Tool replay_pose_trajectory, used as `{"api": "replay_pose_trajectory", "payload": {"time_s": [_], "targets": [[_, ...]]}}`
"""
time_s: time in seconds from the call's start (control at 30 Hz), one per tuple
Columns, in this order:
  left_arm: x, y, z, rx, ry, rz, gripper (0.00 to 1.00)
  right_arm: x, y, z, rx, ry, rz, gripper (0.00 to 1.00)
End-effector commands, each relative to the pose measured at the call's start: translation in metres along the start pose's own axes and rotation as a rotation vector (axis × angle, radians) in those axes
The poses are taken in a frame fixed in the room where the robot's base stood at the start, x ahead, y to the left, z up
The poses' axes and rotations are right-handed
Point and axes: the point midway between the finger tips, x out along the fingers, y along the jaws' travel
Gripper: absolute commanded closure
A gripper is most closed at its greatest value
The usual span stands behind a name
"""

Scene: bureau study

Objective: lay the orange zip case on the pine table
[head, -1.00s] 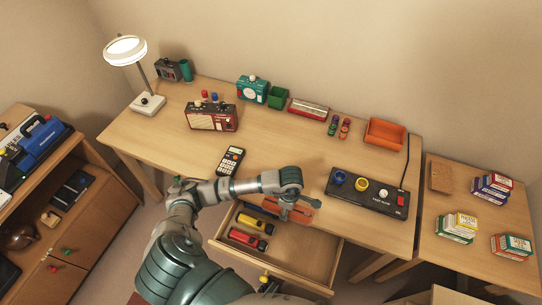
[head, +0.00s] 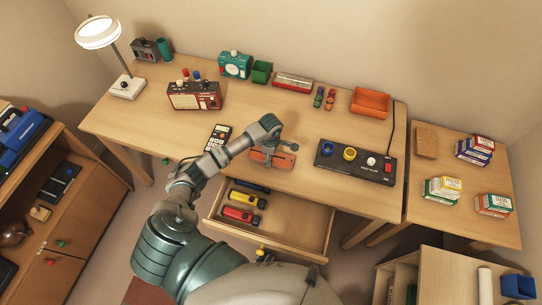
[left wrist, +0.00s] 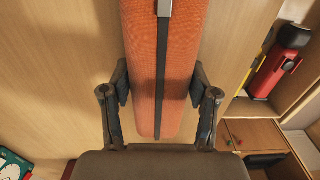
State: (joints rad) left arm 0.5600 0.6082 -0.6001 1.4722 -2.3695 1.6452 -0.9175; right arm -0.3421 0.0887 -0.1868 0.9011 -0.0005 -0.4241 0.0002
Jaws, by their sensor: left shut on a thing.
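The orange zip case (head: 262,157) is in my left gripper (head: 274,149), over the front part of the large pale wooden table (head: 240,122), above its open drawer. In the left wrist view the long orange case (left wrist: 180,70) with a dark zip strip lies between the two fingers of the left gripper (left wrist: 161,88), which are shut on its sides. Bare table top shows behind it. I cannot tell whether the case touches the top. My right gripper is not in view.
The open drawer (head: 290,225) holds red, yellow and dark items. A calculator (head: 218,137) lies left of the case and a black control box (head: 355,165) stands right. A radio (head: 195,95) and orange bin (head: 370,102) stand farther back. A side table (head: 460,220) bears several small boxes.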

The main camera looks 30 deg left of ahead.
Motion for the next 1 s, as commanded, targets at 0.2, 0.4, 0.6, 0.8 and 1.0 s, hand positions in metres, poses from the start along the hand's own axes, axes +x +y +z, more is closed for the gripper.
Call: {"api": "replay_pose_trajectory", "payload": {"time_s": [0.2,0.4,0.6,0.8,1.0], "targets": [[-0.001,0.0,0.0,-0.001,0.001,0.001,0.23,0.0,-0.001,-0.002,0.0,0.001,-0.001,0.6],[-0.001,0.0,0.002,-0.001,0.003,0.002,0.15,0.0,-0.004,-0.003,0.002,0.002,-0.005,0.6],[-0.004,0.0,0.002,-0.001,0.003,0.003,0.15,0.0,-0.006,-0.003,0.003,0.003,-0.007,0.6],[-0.034,0.002,0.0,0.0,0.002,0.007,0.15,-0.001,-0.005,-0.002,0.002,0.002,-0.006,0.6],[-0.08,0.001,0.0,0.0,0.003,0.007,0.15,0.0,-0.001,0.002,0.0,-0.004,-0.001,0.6]]}}
